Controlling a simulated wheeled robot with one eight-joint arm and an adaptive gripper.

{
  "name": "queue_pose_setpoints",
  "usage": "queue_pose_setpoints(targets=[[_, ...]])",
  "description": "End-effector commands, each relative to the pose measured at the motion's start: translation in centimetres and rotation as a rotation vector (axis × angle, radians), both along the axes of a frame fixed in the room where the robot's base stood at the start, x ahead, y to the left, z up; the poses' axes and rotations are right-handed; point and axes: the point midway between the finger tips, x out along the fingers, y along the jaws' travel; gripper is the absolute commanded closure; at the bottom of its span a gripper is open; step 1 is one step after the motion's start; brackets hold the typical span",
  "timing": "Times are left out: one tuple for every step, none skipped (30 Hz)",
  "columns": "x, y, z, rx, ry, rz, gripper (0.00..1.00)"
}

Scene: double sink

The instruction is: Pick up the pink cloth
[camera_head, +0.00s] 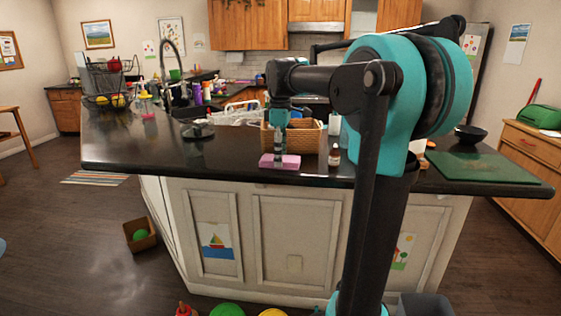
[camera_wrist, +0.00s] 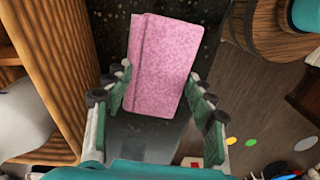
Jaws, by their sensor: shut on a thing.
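The pink cloth (camera_head: 280,161) lies as a folded block near the front edge of the dark counter in the head view. In the wrist view the pink cloth (camera_wrist: 162,65) reaches down between the green-padded fingers. My gripper (camera_head: 280,152) points down onto it from above. In the wrist view my gripper (camera_wrist: 158,95) has one finger at each side of the cloth and is shut on it. The head view does not show clearly whether the cloth touches the counter.
A wicker basket (camera_head: 306,137) stands right behind the cloth. A small bottle (camera_head: 334,155) stands to its right and a dark round item (camera_head: 197,131) to its left. A green board (camera_head: 482,165) lies at the right. The counter (camera_head: 135,150) is clear at the front left.

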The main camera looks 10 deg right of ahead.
Motion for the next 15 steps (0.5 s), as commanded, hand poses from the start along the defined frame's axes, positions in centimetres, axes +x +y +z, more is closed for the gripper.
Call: queue_pose_setpoints(targets=[[0.0, 0.0, 0.0, 0.000, 0.000, 0.000, 0.69], [0.0, 0.0, 0.0, 0.000, 0.000, 0.000, 0.69], [0.0, 0.0, 0.1, 0.000, 0.000, 0.000, 0.69], [0.0, 0.0, 0.1, 0.000, 0.000, 0.000, 0.69], [0.0, 0.0, 0.2, 0.000, 0.000, 0.000, 0.69], [0.0, 0.0, 0.4, 0.000, 0.000, 0.000, 0.69], [0.0, 0.0, 0.6, 0.000, 0.000, 0.000, 0.69], [0.0, 0.0, 0.8, 0.000, 0.000, 0.000, 0.69], [0.0, 0.0, 1.2, 0.000, 0.000, 0.000, 0.69], [0.0, 0.0, 1.6, 0.000, 0.000, 0.000, 0.69], [0.0, 0.0, 2.0, 0.000, 0.000, 0.000, 0.69], [0.0, 0.0, 2.6, 0.000, 0.000, 0.000, 0.69], [0.0, 0.0, 3.2, 0.000, 0.000, 0.000, 0.69], [0.0, 0.0, 3.9, 0.000, 0.000, 0.000, 0.69], [0.0, 0.0, 4.9, 0.000, 0.000, 0.000, 0.69]])
